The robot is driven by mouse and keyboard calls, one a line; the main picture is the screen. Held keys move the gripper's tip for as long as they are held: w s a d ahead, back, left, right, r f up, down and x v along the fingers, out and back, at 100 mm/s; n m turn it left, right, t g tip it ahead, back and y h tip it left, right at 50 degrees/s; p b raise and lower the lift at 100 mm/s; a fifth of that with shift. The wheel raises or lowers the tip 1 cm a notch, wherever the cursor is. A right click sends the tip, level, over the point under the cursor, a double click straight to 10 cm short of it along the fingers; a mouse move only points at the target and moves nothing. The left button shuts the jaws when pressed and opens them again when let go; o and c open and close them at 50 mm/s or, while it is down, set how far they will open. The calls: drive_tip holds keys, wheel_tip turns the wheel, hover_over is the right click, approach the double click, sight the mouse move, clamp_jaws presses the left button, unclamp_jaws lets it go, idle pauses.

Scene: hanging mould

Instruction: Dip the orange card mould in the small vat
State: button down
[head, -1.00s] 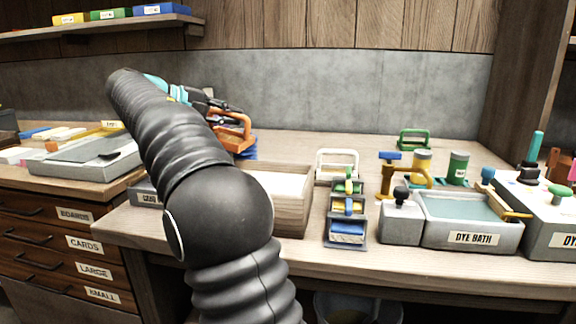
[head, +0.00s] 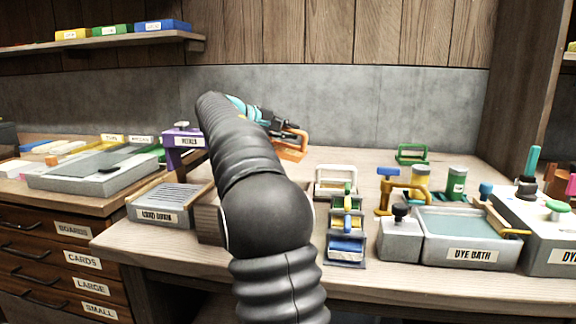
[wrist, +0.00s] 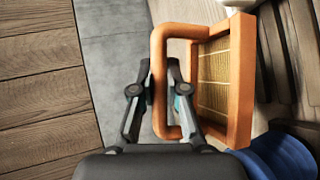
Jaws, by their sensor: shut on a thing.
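The orange card mould (wrist: 243,85), a frame with a slatted mesh and a loop handle, hangs from my gripper (wrist: 160,75) in the wrist view. The two fingers are shut on its handle bar. In the head view the mould (head: 293,146) is raised over the back of the bench, beside my gripper (head: 283,127). A vat labelled DYE BATH (head: 471,256) with grey-green liquid stands on the right, well away from the mould. A wooden-walled box (head: 208,222) is mostly hidden behind my arm. I cannot tell which of these is the small vat.
A slatted drain tray (head: 172,205) and a purple stand (head: 182,150) are left of my arm. A white frame (head: 336,180), a rack of coloured pieces (head: 346,240) and a green frame (head: 411,153) stand to the right. A second bath (head: 545,235) is at the far right.

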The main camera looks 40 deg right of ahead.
wheel_tip(320, 180, down, 10)
drive_tip(key=shift+r+b, duration=0.1)
drive_tip(key=shift+b, duration=0.35)
drive_tip(key=c, duration=1.2)
unclamp_jaws()
